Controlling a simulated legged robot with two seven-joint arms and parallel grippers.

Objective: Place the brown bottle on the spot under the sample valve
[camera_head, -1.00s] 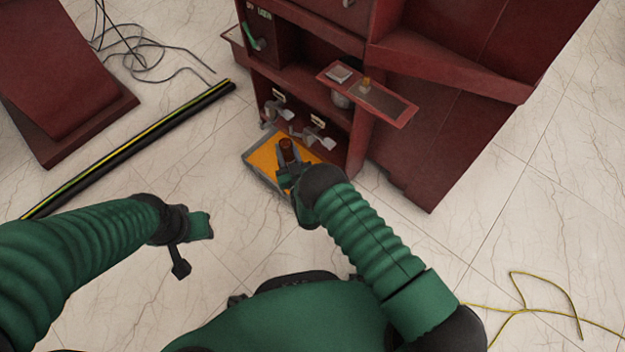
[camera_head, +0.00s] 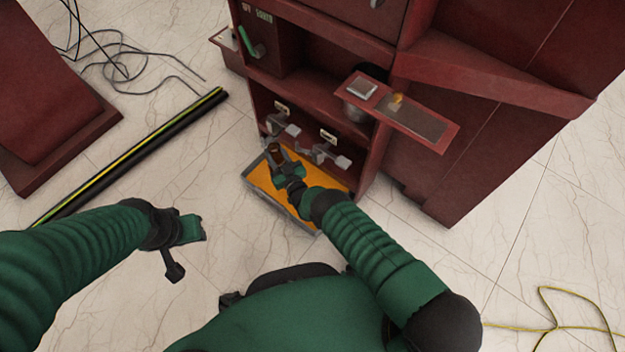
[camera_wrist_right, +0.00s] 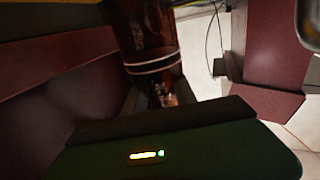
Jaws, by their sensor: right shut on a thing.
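The brown bottle (camera_head: 274,149) is held in my right gripper (camera_head: 279,160), above the orange-floored tray at the foot of the red cabinet. In the right wrist view the bottle (camera_wrist_right: 148,45) fills the upper middle, with a pale ring around it; the gripper's dark body covers its lower part. Two grey valves show on the cabinet: a left one (camera_head: 285,129) close to the bottle and a right one (camera_head: 325,154). I cannot tell whether the bottle touches the tray. My left gripper (camera_head: 192,229) is away over the floor at the left; its fingers are not clear.
The grey tray (camera_head: 262,200) has a raised rim. A red shelf (camera_head: 440,133) juts out above and right of it. A black-and-yellow pole (camera_head: 140,150) and loose cables (camera_head: 125,65) lie on the floor at the left. A yellow cable (camera_head: 545,320) lies at the lower right.

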